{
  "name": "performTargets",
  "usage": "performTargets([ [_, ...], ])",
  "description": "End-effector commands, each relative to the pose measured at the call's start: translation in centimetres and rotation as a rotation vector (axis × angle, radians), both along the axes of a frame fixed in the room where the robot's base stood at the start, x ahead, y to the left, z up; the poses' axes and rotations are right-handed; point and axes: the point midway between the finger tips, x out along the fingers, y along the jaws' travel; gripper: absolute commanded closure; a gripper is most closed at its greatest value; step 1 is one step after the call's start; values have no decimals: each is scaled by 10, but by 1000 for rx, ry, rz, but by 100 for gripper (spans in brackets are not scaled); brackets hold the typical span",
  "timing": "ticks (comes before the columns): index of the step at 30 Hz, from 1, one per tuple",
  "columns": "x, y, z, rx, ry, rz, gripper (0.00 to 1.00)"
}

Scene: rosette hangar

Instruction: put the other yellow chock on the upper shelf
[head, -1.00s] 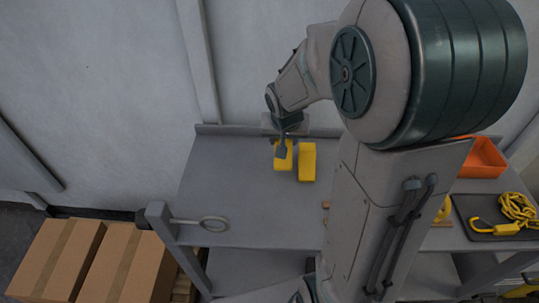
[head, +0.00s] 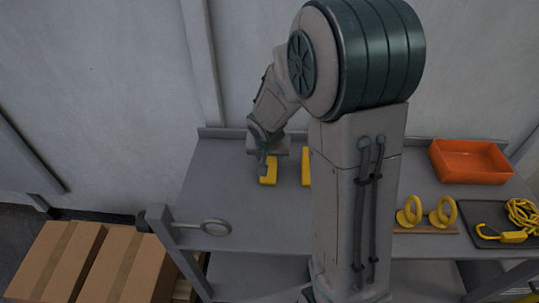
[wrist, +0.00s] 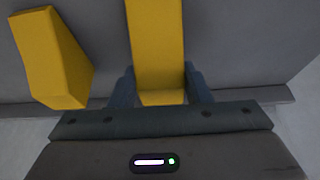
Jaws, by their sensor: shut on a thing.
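My gripper (head: 268,168) is shut on a yellow chock (head: 269,176) at the upper shelf (head: 220,180), toward its back left. In the wrist view the held chock (wrist: 155,40) stands between the two fingers (wrist: 160,88). I cannot tell whether its underside touches the shelf. A second yellow chock (head: 306,170) sits on the shelf to the right of it, apart from it and partly hidden by my arm. It also shows at the left of the wrist view (wrist: 50,58), clear of the fingers.
A ring-ended rod (head: 214,227) is at the shelf's front left corner. Cardboard boxes (head: 60,262) stand lower left.

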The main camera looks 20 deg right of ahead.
Motion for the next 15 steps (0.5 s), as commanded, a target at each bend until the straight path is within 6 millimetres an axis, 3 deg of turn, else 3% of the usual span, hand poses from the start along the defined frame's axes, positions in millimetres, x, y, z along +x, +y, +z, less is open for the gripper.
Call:
performTargets([
  [3, 0, 0, -4, 0, -1, -1, 86],
  [4, 0, 0, -3, 0, 0, -1, 48],
  [6, 0, 0, -2, 0, 0, -1, 35],
  [15, 0, 0, -1, -1, 0, -1, 35],
])
